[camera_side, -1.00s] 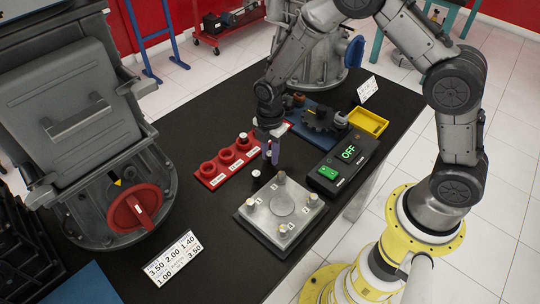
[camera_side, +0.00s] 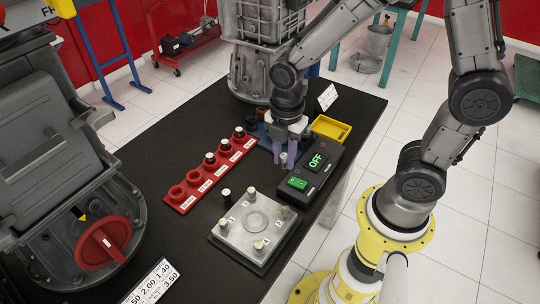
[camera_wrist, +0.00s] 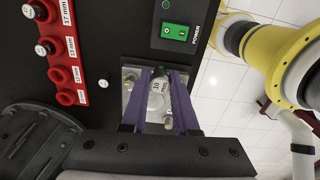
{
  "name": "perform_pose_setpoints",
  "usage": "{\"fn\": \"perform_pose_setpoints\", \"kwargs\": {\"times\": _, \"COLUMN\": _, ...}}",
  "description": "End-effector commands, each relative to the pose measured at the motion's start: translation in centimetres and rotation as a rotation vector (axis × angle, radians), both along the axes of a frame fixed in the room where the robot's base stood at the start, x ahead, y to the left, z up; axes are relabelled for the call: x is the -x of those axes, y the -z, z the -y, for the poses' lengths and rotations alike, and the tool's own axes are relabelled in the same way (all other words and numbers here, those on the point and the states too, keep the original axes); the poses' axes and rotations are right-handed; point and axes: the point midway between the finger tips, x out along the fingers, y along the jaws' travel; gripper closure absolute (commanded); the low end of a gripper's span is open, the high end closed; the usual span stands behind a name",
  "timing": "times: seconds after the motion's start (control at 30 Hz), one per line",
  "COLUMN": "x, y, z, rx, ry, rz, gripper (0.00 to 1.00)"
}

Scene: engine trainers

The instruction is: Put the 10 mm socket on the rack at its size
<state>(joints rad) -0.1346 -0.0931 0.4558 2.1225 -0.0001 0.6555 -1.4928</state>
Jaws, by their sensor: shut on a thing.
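My gripper (camera_side: 285,160) has purple fingers and is shut on a small metal socket. The socket shows in the wrist view (camera_wrist: 160,88) with a "10 mm" label, and between the fingertips in the side view (camera_side: 283,157). They are over the table beside the black switch box, right of the rack's far end. The red rack (camera_side: 205,178) has a row of labelled places. Its far three places hold dark, pale-topped sockets; the near two are empty. In the wrist view the rack (camera_wrist: 68,48) shows 17 mm and 13 mm places filled; the lower labels are hard to read.
A loose dark socket (camera_side: 226,194) stands between the rack and the metal plate (camera_side: 240,233) with studs. The switch box (camera_side: 310,172) reads OFF. A yellow tray (camera_side: 331,129) and an engine stand (camera_side: 265,60) are farther back. A red-knobbed machine (camera_side: 103,243) stands at left.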

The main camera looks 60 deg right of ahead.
Motion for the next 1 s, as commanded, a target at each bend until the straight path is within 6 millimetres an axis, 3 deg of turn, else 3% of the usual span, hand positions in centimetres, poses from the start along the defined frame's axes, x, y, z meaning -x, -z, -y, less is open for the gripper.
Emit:
{"fn": "perform_pose_setpoints", "kwargs": {"times": 0.1, "x": 0.5, "y": -0.6, "z": 0.1, "rx": 0.000, "ry": 0.029, "rz": 0.003, "gripper": 1.00}}
{"fn": "perform_pose_setpoints", "kwargs": {"times": 0.23, "x": -1.6, "y": -1.9, "z": -0.2, "rx": 0.000, "ry": 0.058, "rz": 0.003, "gripper": 1.00}}
{"fn": "perform_pose_setpoints", "kwargs": {"times": 0.57, "x": -12.5, "y": -4.1, "z": -4.2, "rx": 0.000, "ry": 0.099, "rz": -0.002, "gripper": 1.00}}
{"fn": "perform_pose_setpoints", "kwargs": {"times": 0.8, "x": -19.4, "y": -3.0, "z": -8.9, "rx": 0.001, "ry": 0.086, "rz": -0.003, "gripper": 1.00}}
{"fn": "perform_pose_setpoints", "kwargs": {"times": 1.0, "x": -23.0, "y": -0.3, "z": -12.9, "rx": 0.001, "ry": 0.050, "rz": -0.005, "gripper": 1.00}}
